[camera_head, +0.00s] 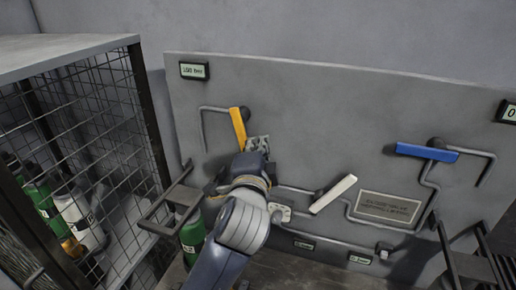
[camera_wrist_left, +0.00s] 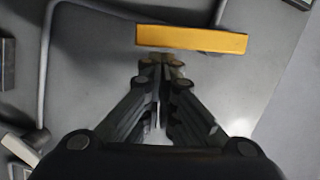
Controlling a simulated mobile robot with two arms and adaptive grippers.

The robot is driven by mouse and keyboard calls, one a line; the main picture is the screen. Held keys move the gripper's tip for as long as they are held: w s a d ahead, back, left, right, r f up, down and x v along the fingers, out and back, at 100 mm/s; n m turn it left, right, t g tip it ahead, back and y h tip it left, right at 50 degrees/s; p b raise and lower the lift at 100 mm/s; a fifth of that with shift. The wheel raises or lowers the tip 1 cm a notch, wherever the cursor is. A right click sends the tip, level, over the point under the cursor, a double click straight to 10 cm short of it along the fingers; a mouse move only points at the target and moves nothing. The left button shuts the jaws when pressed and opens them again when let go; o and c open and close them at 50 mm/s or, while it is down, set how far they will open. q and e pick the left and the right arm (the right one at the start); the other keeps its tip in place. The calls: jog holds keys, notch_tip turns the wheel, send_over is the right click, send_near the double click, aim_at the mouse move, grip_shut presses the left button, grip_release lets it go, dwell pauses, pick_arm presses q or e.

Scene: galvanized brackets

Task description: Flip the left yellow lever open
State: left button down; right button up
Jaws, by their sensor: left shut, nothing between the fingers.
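The yellow lever (camera_head: 238,128) is on the left part of the grey panel, tilted steeply, its upper end by a dark pivot. It also shows in the left wrist view as a yellow bar (camera_wrist_left: 192,39) across the top, just beyond the fingertips. My left gripper (camera_head: 256,144) is shut and empty, close beside the lower right end of the lever. In the wrist view its closed fingertips (camera_wrist_left: 162,60) are just below the bar; whether they touch it I cannot tell. My right gripper is not in view.
A white lever (camera_head: 333,194) and a blue lever (camera_head: 427,152) are further right on the panel (camera_head: 330,100), with grey pipes around them. A wire cage (camera_head: 110,130) with green and white bottles stands at the left. A green bottle (camera_head: 192,236) stands below my left wrist.

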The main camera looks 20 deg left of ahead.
pick_arm(q)
jog(key=m, duration=0.1)
jog(key=a+f+m+p, duration=0.1)
jog(key=m, duration=0.1)
jog(key=shift+a+f+t, duration=0.15)
jog(key=shift+a+t, duration=0.05)
jog(key=shift+t, duration=0.1)
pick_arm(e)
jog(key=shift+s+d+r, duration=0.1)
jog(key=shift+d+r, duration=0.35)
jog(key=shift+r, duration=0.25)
